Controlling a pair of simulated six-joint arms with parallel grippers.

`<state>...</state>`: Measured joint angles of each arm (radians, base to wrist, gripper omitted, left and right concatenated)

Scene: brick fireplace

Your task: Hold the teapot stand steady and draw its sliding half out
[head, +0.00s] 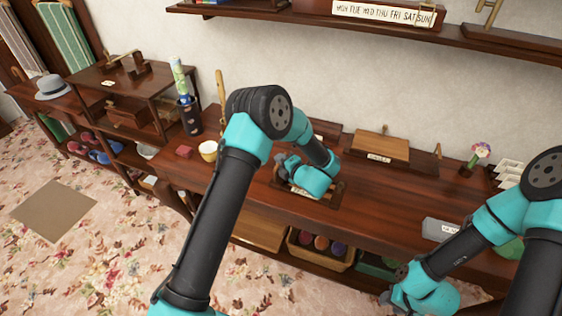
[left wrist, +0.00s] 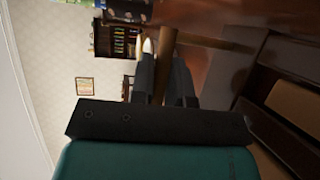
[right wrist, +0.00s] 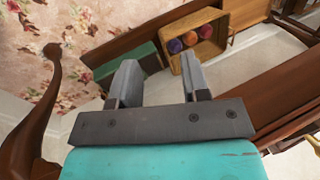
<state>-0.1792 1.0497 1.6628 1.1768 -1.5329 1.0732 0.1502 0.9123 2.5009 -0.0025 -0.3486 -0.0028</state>
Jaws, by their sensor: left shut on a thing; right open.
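My left gripper (head: 285,165) is down at the table, behind my own arm links in the head view. A low dark wooden piece with a pale label, apparently the teapot stand (head: 335,196), lies under and around it, largely hidden. In the left wrist view, my left gripper (left wrist: 163,62) is shut on a brown wooden bar (left wrist: 165,42), which seems to be part of that stand. I cannot tell the stand's two halves apart. My right gripper (right wrist: 158,80) is open and empty, low in front of the table at the right, away from the stand.
A crate of coloured balls (right wrist: 205,45) stands on the lower shelf. The tabletop right of the stand is clear.

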